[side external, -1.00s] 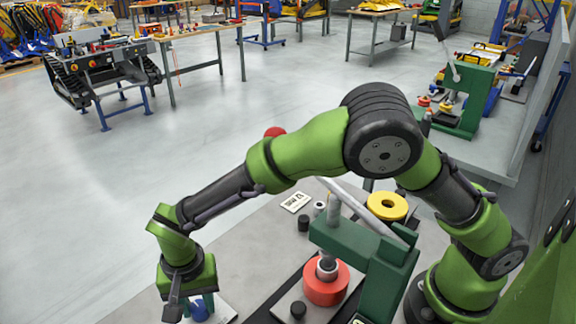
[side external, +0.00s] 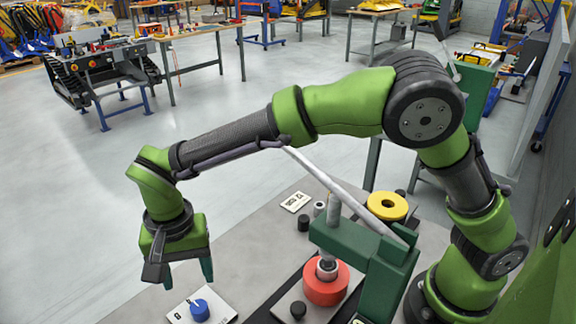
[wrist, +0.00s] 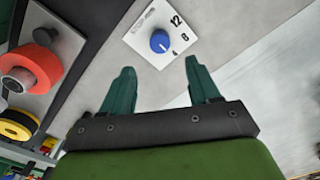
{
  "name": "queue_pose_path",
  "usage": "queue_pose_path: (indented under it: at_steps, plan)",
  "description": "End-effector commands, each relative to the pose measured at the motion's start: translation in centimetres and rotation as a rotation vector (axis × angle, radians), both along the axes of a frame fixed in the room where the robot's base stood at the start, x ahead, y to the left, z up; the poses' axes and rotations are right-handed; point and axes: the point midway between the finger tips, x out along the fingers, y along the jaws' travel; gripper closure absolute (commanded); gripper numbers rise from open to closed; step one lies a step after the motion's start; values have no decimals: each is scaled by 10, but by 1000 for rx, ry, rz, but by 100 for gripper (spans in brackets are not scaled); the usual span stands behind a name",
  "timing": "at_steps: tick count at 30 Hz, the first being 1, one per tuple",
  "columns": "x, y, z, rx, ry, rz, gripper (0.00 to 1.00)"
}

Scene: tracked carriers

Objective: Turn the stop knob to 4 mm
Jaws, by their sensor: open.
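The blue stop knob (side external: 199,311) sits on a white plate (side external: 217,307) at the bottom of the side view. In the wrist view the knob (wrist: 159,41) is on the plate (wrist: 150,20), with the numbers 12, 8 and 4 printed to its right. Which number the knob points at I cannot tell for sure. My gripper (side external: 187,276) is open and empty, above the knob and apart from it. In the wrist view the two green fingertips (wrist: 159,67) are spread, with the knob beyond the gap between them.
A green press frame (side external: 365,260) with a red ring (side external: 326,285) stands to the right of the knob. A yellow ring (side external: 387,206) and a small marked card (side external: 296,201) lie further back on the grey table (side external: 262,250). Left of the table is open floor.

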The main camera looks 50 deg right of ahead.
Motion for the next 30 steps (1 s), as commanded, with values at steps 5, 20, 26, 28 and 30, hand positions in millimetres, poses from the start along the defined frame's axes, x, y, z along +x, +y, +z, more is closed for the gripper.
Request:
queue_pose_path:
  at_steps: [5, 20, 26, 28, 30]
  plan:
    - [1, 0, 42, 4, -3, -1, 39]
    - [0, 0, 76, 0, 0, -2, 39]
    - [3, -5, 77, 0, -5, -6, 39]
    - [13, -18, 79, 2, -21, -20, 39]
    - [30, -45, 84, 4, -55, -43, 39]
